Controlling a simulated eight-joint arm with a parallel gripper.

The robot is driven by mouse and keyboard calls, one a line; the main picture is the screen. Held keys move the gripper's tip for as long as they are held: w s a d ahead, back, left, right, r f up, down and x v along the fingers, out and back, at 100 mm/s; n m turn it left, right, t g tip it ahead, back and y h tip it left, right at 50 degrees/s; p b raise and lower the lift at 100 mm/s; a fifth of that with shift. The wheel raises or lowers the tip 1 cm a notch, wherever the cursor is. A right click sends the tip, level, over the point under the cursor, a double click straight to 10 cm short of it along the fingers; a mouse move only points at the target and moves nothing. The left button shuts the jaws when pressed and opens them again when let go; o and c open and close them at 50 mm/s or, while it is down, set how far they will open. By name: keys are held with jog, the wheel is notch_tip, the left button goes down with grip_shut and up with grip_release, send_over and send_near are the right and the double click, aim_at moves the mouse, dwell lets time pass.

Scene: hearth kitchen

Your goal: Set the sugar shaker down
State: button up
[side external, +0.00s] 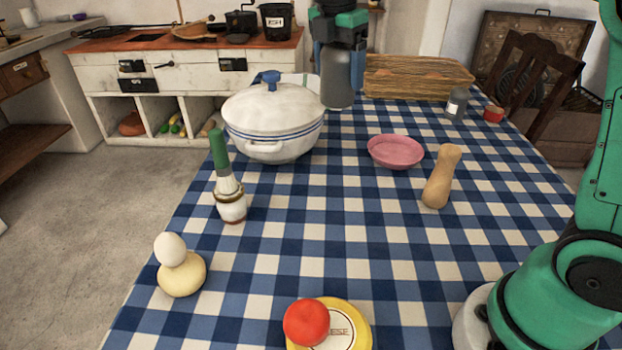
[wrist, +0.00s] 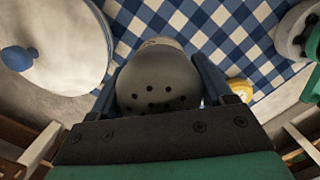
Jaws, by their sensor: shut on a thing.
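The sugar shaker (side external: 338,82) is a grey cylinder held upright in my gripper (side external: 339,66), over the far part of the checked table. In the wrist view its domed, perforated top (wrist: 157,85) sits between the two blue fingers of my gripper (wrist: 157,88). My gripper is shut on the shaker. The shaker is just right of the white lidded pot (side external: 272,118) in the side view. I cannot tell whether its base touches the cloth.
A pink bowl (side external: 396,151) and a wooden mill (side external: 441,178) stand to the right. A dark jar (side external: 456,104) and red tin (side external: 493,114) are at the far right. Mid-table cloth is clear.

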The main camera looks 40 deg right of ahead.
jog(key=a+n+t, duration=0.1)
jog(key=a+n, duration=0.7)
jog(key=a, duration=0.8)
jog(key=s+a+n+y, duration=0.1)
jog(key=s+a+n, duration=0.45)
jog(key=a, duration=0.35)
jog(key=s+a+n, duration=0.4)
jog(key=s+a, duration=0.2)
jog(key=a, duration=0.3)
jog(key=shift+t, duration=0.4)
notch_tip(320, 180, down, 20)
jog(key=o, duration=1.3)
jog(key=shift+f, duration=0.1)
